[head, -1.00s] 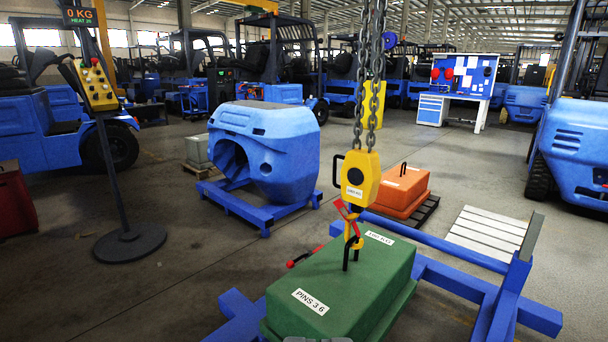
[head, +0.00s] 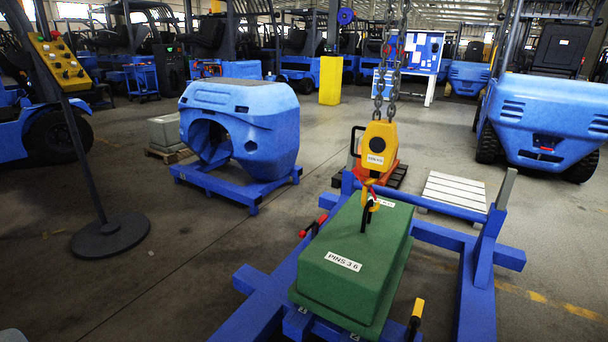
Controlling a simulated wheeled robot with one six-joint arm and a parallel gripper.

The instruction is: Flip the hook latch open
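The yellow hook block (head: 379,145) hangs on two chains right of centre. Its small yellow hook (head: 373,203) sits at the black lifting loop (head: 366,218) on top of the green weight (head: 352,262), labelled PINS 3 6. A small bit of red, the hook latch (head: 368,182), shows at the top of the hook. It is too small to tell whether the latch is open or shut. My gripper is not clearly visible in this view.
The green weight rests in a blue frame (head: 480,265) with a red-handled pin (head: 312,226) and a yellow-topped pin (head: 417,308). A control pendant (head: 62,62) stands at left. A blue counterweight (head: 245,125) sits behind. Open floor lies at left.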

